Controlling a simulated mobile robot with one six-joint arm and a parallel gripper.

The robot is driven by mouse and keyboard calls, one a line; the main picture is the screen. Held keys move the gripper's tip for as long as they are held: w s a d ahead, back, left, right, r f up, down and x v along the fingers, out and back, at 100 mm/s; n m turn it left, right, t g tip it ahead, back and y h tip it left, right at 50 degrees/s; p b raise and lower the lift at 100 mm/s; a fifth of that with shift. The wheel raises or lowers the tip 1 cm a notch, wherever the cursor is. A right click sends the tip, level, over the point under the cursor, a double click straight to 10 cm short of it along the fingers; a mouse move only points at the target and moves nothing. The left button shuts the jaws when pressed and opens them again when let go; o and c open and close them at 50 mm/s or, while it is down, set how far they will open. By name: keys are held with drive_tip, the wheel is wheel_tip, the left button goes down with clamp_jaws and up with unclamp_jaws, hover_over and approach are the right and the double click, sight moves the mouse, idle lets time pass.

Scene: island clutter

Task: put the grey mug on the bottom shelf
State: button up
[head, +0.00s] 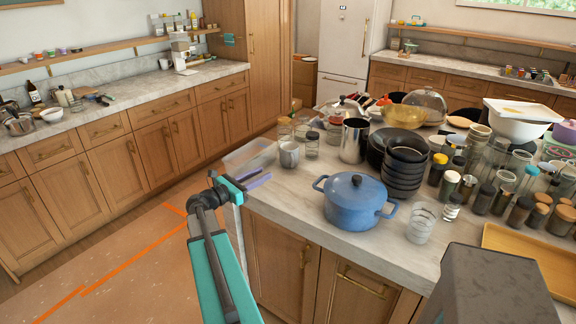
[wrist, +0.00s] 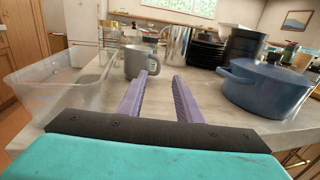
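The grey mug (head: 289,155) stands upright on the island top near its left corner. In the wrist view the mug (wrist: 136,63) is just beyond the fingertips, a little left of centre, with its handle to the right. My gripper (head: 262,181) is at the island's left edge, in front of the mug. In the wrist view its two purple fingers (wrist: 161,76) are apart with nothing between them. A long wall shelf (head: 105,49) runs above the left counter and another (head: 480,42) above the back counter. I cannot tell which shelf is the bottom one.
A clear plastic bin (wrist: 48,88) is left of my gripper. A blue lidded pot (head: 354,203) is to the right. Glass jars (head: 312,146), a metal canister (head: 354,141) and dark stacked bowls (head: 404,172) crowd behind. The counter in front of the mug is bare.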

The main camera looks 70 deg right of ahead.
drive_tip(key=shift+f+b, duration=0.7)
drive_tip(key=shift+f, duration=0.5)
drive_tip(key=p, duration=0.2)
approach(292, 164)
drive_tip(key=shift+x, duration=1.35)
drive_tip(key=shift+d, duration=0.2)
drive_tip(key=shift+s+d+r+p, duration=0.1)
drive_tip(key=shift+s+d+p, duration=0.1)
drive_tip(key=shift+d+p, duration=0.4)
drive_tip(key=shift+p+x, duration=0.75)
drive_tip(key=shift+x, duration=1.05)
drive_tip(key=shift+a, duration=0.1)
clamp_jaws()
